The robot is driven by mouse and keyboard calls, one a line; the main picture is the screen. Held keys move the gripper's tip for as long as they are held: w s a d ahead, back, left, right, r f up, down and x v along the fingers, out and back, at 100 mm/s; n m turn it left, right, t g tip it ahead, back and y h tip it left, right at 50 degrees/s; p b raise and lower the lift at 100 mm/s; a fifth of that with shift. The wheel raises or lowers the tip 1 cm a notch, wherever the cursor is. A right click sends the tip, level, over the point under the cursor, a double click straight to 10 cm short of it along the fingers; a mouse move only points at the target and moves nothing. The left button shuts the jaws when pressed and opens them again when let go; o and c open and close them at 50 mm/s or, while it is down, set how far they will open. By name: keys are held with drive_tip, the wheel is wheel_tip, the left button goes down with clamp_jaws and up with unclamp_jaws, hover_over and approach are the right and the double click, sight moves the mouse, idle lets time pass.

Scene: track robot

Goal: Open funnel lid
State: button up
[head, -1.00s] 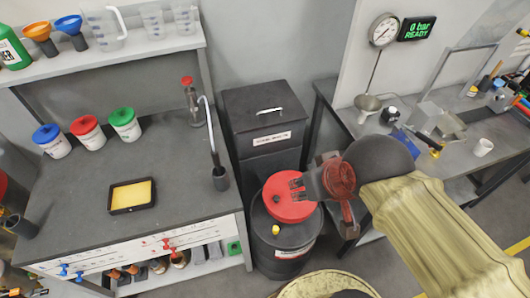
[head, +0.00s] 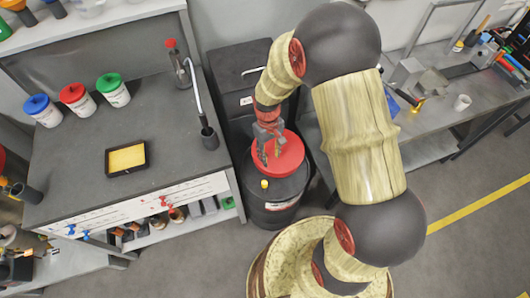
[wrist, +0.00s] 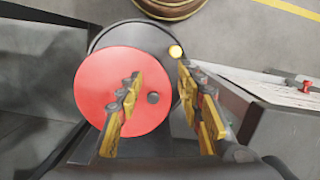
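The funnel lid is a red round disc (head: 290,155) on top of a black drum (head: 275,190), and it lies flat and closed. My gripper (head: 268,150) points down over the lid. In the wrist view my gripper (wrist: 165,110) is open, its two yellow-and-grey fingers spread. The left finger is over the lid and the right finger is past its right edge. I cannot tell the exact height.
A yellow cap (head: 264,184) sits on the drum top beside the lid. A black bin (head: 235,75) stands behind the drum. A grey workbench (head: 75,160) with several lidded jars is to the left. Another bench (head: 450,125) is to the right.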

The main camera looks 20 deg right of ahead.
drive_tip(key=shift+n+t, duration=0.8)
drive_tip(key=shift+t, duration=0.1)
drive_tip(key=w, duration=0.2)
drive_tip(key=w+f, duration=0.1)
drive_tip(key=w, duration=0.1)
drive_tip(key=w+f, duration=0.1)
drive_tip(key=w, duration=0.1)
drive_tip(key=shift+w, duration=0.25)
wheel_tip(320, 180, down, 8)
drive_tip(key=shift+w+r+b, duration=0.1)
drive_tip(key=shift+b, duration=0.9)
drive_tip(key=shift+c, duration=1.1)
clamp_jaws()
